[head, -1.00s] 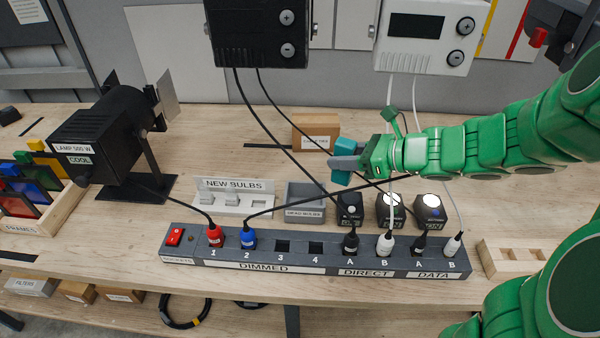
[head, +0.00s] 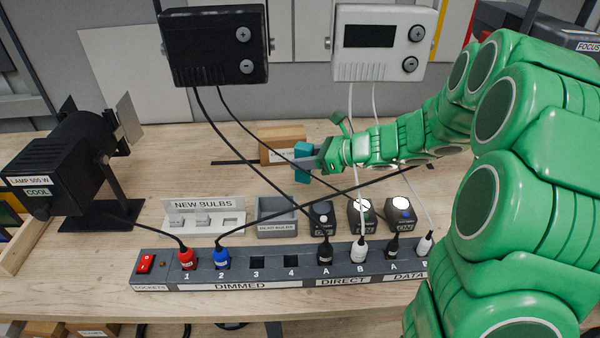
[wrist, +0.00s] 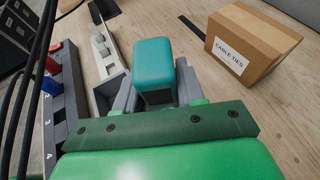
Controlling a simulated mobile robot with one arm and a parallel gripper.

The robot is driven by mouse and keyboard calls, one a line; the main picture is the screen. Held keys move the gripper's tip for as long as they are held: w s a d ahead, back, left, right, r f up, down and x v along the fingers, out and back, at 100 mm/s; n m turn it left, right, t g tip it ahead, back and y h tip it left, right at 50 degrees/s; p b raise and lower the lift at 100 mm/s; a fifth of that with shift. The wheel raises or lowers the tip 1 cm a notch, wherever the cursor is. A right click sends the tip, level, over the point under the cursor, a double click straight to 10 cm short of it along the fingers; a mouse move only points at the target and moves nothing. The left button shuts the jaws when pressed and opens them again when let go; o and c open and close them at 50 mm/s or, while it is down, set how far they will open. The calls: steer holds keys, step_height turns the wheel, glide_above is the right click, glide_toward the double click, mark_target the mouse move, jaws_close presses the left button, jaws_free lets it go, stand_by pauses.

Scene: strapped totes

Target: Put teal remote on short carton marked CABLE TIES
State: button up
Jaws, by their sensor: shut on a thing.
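My gripper (head: 318,163) is shut on the teal remote (head: 303,160), which is held above the bench. The wrist view shows the teal remote (wrist: 154,64) upright between the two grey fingers (wrist: 154,92). The short carton marked CABLE TIES (wrist: 250,45) stands on the bench, ahead and to the right of the remote in the wrist view, apart from it. In the head view the carton (head: 281,142) is just behind the remote, with its right part and label partly hidden by the remote and gripper.
A grey bin (head: 277,228), a NEW BULBS rack (head: 203,218) and a socket strip (head: 270,272) with plugs lie in front of the gripper. Black cables from the black wall unit (head: 213,47) hang close by. A black lamp (head: 65,165) stands left.

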steer(key=shift+w+a+f, duration=0.15)
steer(key=shift+w+f, duration=0.6)
steer(key=shift+f, duration=0.65)
steer(key=shift+w+a+f, duration=0.1)
steer(key=shift+w+f, duration=0.6)
steer(key=shift+f, duration=0.75)
steer(key=shift+w+a+f, duration=0.15)
steer(key=shift+w+f, duration=0.6)
steer(key=shift+f, duration=0.65)
steer(key=shift+f, duration=0.15)
steer(key=o, duration=1.1)
steer(key=shift+r, duration=0.2)
